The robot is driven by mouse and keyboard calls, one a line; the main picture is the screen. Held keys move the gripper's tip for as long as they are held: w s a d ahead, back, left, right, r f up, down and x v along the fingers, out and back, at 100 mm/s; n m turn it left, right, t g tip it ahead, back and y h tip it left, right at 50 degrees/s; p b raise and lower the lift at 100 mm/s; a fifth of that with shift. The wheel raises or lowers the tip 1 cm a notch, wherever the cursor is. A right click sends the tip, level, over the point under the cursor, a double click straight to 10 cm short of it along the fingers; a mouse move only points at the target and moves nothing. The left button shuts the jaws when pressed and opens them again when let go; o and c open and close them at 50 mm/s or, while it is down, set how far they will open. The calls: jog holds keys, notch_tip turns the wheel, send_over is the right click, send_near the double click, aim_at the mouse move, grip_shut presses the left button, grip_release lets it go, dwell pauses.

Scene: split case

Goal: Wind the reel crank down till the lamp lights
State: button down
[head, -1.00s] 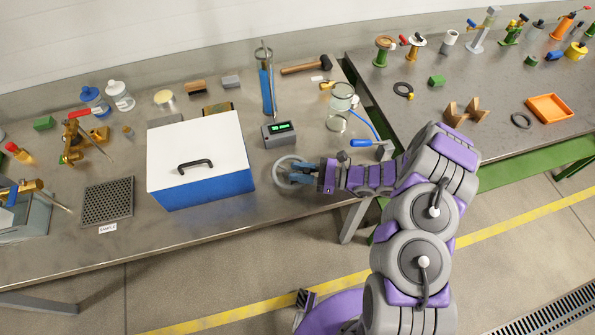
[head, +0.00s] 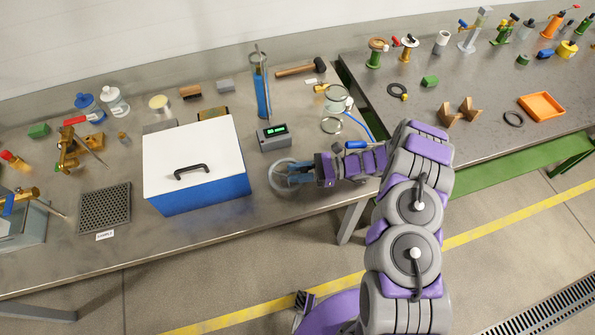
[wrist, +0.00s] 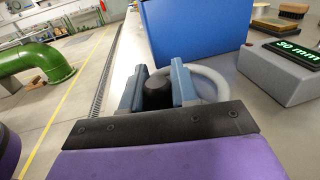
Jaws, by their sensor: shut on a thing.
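A pale ring-shaped crank wheel (head: 271,178) sits at the front edge of the left bench, right of the blue-and-white box. It also shows in the wrist view (wrist: 217,80), curving out behind my fingers. My gripper (head: 288,178) reaches it from the right. In the wrist view its two blue-grey fingers are shut on a dark round knob (wrist: 157,92) beside the ring. A grey box with a green readout (head: 274,137) stands just behind the wheel; in the wrist view its display (wrist: 297,52) seems to read 30 mm. I cannot pick out a lit lamp.
The white-lidded blue box (head: 197,165) stands close left of the wheel. A tall blue-filled column (head: 261,90) stands behind the readout. A glass jar (head: 336,98) and a blue-handled tool (head: 356,145) lie close to my arm. The bench's front strip is clear.

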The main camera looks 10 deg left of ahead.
jog(key=c, duration=1)
grip_release()
jog(key=shift+o, duration=0.2)
jog(key=shift+t, duration=0.3)
